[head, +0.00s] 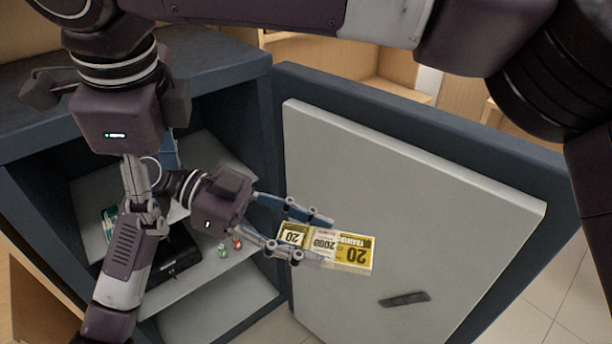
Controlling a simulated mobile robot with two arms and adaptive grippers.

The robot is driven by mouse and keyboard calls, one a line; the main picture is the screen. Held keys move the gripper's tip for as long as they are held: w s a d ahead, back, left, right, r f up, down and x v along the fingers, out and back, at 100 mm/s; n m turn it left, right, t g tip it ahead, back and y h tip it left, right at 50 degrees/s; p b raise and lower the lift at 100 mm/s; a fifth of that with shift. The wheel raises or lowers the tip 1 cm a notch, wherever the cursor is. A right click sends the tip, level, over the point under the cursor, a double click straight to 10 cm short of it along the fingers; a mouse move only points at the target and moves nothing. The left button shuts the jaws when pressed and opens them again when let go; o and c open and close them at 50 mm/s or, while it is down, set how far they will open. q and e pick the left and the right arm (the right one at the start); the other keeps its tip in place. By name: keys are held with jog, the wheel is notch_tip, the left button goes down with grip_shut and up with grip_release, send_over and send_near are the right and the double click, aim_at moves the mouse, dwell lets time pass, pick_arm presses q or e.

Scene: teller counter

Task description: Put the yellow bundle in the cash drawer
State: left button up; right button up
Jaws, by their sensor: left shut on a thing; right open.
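The yellow bundle (355,253), a block of banknotes marked 20 with a pale band, is held in front of the open safe door. My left gripper (308,238) is shut on its left end, with a finger on either side. A black box or tray (182,262), which may be the cash drawer, sits on a shelf inside the safe, lower left of the bundle and apart from it. My arm hides much of it, so its inside cannot be made out. My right gripper (158,188) is open at the left, pointing down before the safe and partly overlapping my other arm.
The safe door (400,215) stands wide open, with a dark handle (405,299). On the safe's shelf (235,262) lie a red item (237,243) and a green item (222,252); a teal item (109,218) is further left. Tiled floor (545,290) shows at right.

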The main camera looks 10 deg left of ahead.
jog(key=w+d+m+t+h, duration=0.1)
jog(key=w+d+h, duration=0.25)
jog(key=d, duration=0.35)
jog(key=m+g+h, duration=0.3)
jog(key=h, duration=0.1)
send_near(339, 245)
jog(key=shift+y, duration=0.35)
jog(key=x, duration=0.8)
jog(key=shift+d+f, duration=0.15)
jog(key=shift+d, duration=0.25)
jog(key=shift+c, duration=0.7)
jog(key=c, duration=0.7)
jog(key=o, duration=0.8)
jog(key=shift+o, duration=0.2)
